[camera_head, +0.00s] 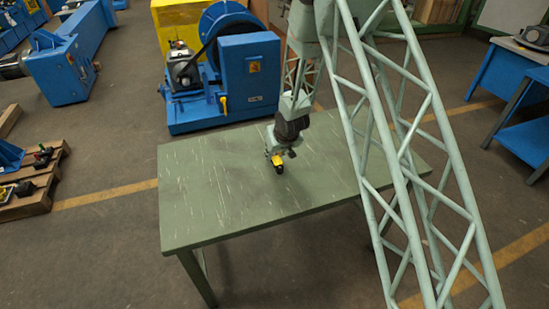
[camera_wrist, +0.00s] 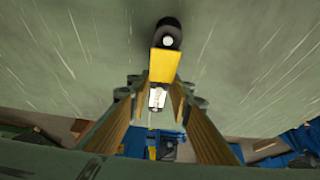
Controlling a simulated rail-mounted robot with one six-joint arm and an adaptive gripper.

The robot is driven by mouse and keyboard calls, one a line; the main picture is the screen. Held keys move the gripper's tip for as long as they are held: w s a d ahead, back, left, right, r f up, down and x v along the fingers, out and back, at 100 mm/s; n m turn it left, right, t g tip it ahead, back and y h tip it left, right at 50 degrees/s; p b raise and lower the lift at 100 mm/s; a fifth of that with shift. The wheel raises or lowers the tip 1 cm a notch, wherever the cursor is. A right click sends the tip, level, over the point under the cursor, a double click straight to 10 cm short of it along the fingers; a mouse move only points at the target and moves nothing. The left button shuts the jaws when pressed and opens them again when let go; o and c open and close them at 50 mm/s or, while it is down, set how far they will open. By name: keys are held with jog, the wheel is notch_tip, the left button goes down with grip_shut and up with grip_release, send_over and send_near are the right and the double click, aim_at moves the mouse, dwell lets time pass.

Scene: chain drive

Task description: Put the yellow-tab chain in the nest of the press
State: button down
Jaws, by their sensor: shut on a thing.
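The yellow-tab chain (camera_head: 276,161) is a short dark piece with a yellow tab, over the middle of the green table (camera_head: 205,192). My gripper (camera_head: 272,150) points down and is shut on it. In the wrist view the chain (camera_wrist: 165,64) sits between the fingertips of my gripper (camera_wrist: 160,88), with a dark round end beyond them and a pale metal part nearer the camera. I cannot tell if the chain touches the table. I cannot make out the press or its nest for certain.
A blue machine (camera_head: 249,75) with a large drum stands on the floor behind the table. A wooden pallet (camera_head: 30,196) with small parts lies at the left. A blue bench (camera_head: 515,90) stands at the right. The visible tabletop around my gripper is clear.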

jog(key=s+d, duration=0.1)
jog(key=s, duration=0.4)
jog(key=s+d+r+b, duration=0.1)
jog(key=s+d, duration=0.1)
jog(key=s, duration=0.3)
jog(key=s+d+r, duration=0.1)
jog(key=s+d, duration=0.1)
jog(key=s, duration=0.3)
jog(key=shift+d, duration=0.15)
jog(key=shift+d+b, duration=0.1)
jog(key=shift+b, duration=0.2)
jog(key=s+d+m+h, duration=0.1)
jog(key=s+d+m, duration=0.1)
jog(key=d, duration=0.8)
jog(key=s+d+r+m+h+b, duration=0.1)
jog(key=s+d+m, duration=0.1)
jog(key=d, duration=0.8)
jog(key=shift+r, duration=0.25)
